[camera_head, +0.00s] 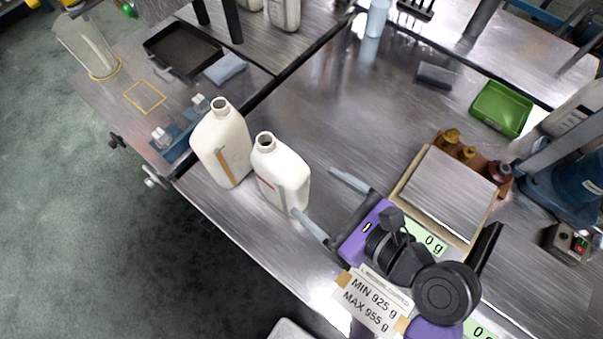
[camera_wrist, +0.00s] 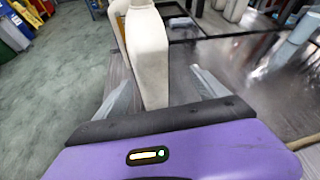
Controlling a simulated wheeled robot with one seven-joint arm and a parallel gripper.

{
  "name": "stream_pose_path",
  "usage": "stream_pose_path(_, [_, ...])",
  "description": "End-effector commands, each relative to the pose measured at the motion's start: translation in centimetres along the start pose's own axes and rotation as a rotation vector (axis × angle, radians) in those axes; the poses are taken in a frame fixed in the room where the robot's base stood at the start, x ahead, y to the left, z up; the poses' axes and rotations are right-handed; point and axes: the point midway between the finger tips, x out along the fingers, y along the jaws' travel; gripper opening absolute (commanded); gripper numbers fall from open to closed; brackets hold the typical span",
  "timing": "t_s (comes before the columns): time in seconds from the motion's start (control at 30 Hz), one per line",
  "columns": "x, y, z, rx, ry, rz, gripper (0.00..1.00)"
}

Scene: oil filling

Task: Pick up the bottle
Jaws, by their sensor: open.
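Two white open-necked bottles stand upright side by side near the table's left edge in the head view. The nearer bottle (camera_head: 284,178), with a red line on its side, is in front of my gripper. The other bottle (camera_head: 220,143), with a tan strip, stands behind it to the left. My gripper (camera_head: 312,190) is open, its two grey fingers pointing at the nearer bottle, one tip close to its lower side. In the wrist view the nearer bottle (camera_wrist: 150,60) shows between the finger tips (camera_wrist: 160,77). I cannot tell whether either finger touches it.
A scale (camera_head: 455,190) with a wooden-edged platform and 0 g display lies right of my gripper. A green tray (camera_head: 501,109), a grey block (camera_head: 435,75) and a black tray (camera_head: 182,50) lie farther back. The metal table (camera_head: 345,110) behind my gripper is clear.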

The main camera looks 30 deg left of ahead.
Motion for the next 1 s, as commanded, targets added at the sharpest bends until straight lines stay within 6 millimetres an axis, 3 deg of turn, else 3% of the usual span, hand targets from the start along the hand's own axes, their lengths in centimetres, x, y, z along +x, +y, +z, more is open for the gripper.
stream_pose_path(0.1, [0.8,0.5,2.2,0.072,-0.029,0.081,0.82])
stream_pose_path(0.2, [1.2,0.8,2.9,0.104,-0.037,0.115,0.82])
stream_pose_path(0.57, [4.6,1.3,3.2,0.115,-0.037,0.126,0.82])
stream_pose_path(0.8, [7.9,1.5,3.2,0.112,-0.038,0.125,0.82])
stream_pose_path(1.0, [8.9,1.6,3.1,0.112,-0.037,0.122,0.82])
